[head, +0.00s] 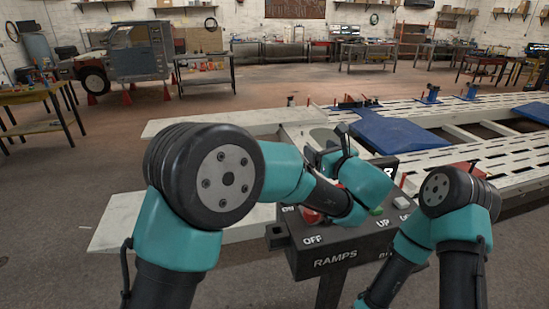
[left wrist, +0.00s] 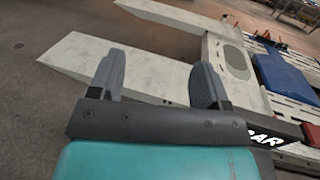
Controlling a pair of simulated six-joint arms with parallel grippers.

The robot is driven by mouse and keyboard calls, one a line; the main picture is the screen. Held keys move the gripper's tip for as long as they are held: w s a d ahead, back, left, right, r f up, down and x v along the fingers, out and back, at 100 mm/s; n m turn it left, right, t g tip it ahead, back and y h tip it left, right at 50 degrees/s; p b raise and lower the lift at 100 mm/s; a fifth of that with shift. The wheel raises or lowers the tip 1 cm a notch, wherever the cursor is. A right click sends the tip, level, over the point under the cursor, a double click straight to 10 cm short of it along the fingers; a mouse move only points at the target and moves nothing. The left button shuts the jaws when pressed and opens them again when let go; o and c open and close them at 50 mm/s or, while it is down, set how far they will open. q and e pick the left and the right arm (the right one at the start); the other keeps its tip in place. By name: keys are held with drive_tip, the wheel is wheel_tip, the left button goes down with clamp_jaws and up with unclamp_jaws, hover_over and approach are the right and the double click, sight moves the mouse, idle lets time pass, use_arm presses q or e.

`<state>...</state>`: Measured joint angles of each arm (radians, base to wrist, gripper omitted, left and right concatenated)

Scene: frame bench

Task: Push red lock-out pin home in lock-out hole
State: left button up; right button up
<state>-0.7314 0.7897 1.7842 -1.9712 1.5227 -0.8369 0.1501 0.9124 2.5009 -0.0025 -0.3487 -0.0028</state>
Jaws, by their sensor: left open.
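My left gripper (head: 328,147) reaches over the control box in the head view, its fingers pointing away from me. In the left wrist view the gripper (left wrist: 160,78) has its two dark fingers wide apart, with only floor and a pale ramp showing between and beyond them. A small thin red piece (head: 403,182) shows beside the box at its right; I cannot tell whether it is the lock-out pin. No lock-out hole can be made out. My right arm's links stand at the lower right, and its gripper is not visible.
The black control box (head: 335,261) marked RAMPS carries a red knob (head: 311,215), partly behind my left arm. Pale ramps (head: 215,121) extend left from the slotted frame bench (head: 450,158). A blue plate (head: 402,134) lies on it.

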use_arm(q)
drive_tip(key=s+a, duration=0.4)
drive_tip(key=a, duration=0.8)
drive_tip(key=shift+s+a, duration=0.2)
drive_tip(key=shift+a, duration=0.15)
